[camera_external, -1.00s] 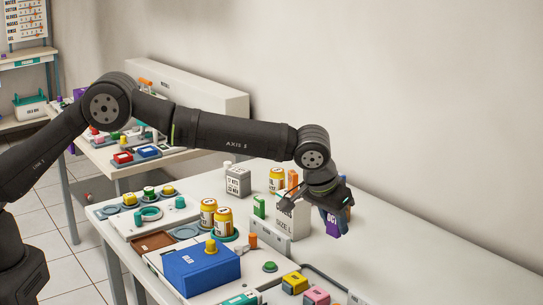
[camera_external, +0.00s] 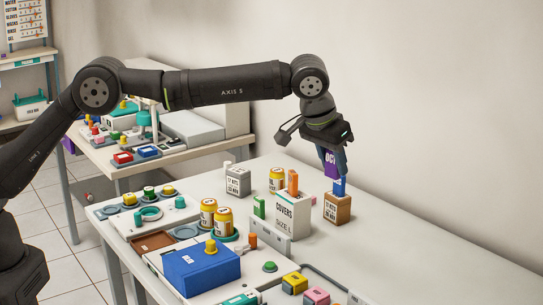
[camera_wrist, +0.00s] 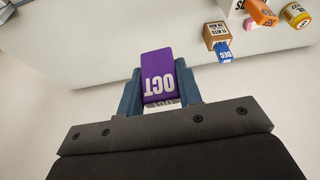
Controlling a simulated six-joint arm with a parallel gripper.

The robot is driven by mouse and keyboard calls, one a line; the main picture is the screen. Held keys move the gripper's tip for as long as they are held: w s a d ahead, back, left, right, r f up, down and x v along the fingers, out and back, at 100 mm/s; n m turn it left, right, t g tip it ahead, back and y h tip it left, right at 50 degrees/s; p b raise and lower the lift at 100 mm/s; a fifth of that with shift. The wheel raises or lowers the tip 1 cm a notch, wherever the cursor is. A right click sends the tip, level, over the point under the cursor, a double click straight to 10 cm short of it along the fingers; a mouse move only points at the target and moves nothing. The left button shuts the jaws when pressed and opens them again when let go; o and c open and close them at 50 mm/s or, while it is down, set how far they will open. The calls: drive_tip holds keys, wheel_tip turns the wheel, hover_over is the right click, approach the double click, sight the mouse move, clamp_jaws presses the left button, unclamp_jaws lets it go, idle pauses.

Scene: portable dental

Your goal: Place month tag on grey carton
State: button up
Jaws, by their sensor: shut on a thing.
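My gripper (camera_external: 333,158) is shut on a purple month tag (camera_external: 331,170) marked OCT, holding it in the air. In the wrist view the tag (camera_wrist: 158,78) sits between the two blue-grey fingers (camera_wrist: 159,95). The grey carton (camera_external: 238,181), with dark print on its front, stands on the table to the left of my gripper, near the wall. Below the held tag is a brown carton (camera_external: 337,209) with a blue tag (camera_external: 340,187) upright on top; both also show in the wrist view. In the external view the purple tag partly overlaps the blue one.
A white covers carton (camera_external: 292,214) with an orange tag (camera_external: 292,181) stands between the grey and brown cartons. A yellow can (camera_external: 277,180) is behind it, a green block (camera_external: 259,206) beside it. A blue box (camera_external: 202,269) is in front. The right side of the table is clear.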

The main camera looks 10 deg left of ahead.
drive_tip(key=w+a, duration=0.9)
drive_tip(key=w, duration=0.6)
hover_over(243, 169)
drive_tip(key=s+a, duration=0.1)
drive_tip(key=s, duration=0.1)
drive_tip(key=shift+m, duration=0.3)
wheel_tip(243, 169, down, 12)
drive_tip(key=shift+r, duration=0.2)
drive_tip(key=shift+w+a+f, duration=0.15)
drive_tip(key=shift+w+f, duration=0.2)
drive_tip(key=shift+w, duration=0.05)
drive_tip(key=shift+f, duration=1.9)
drive_tip(key=shift+f, duration=0.15)
drive_tip(key=o, duration=1)
drive_tip(key=shift+c, duration=0.2)
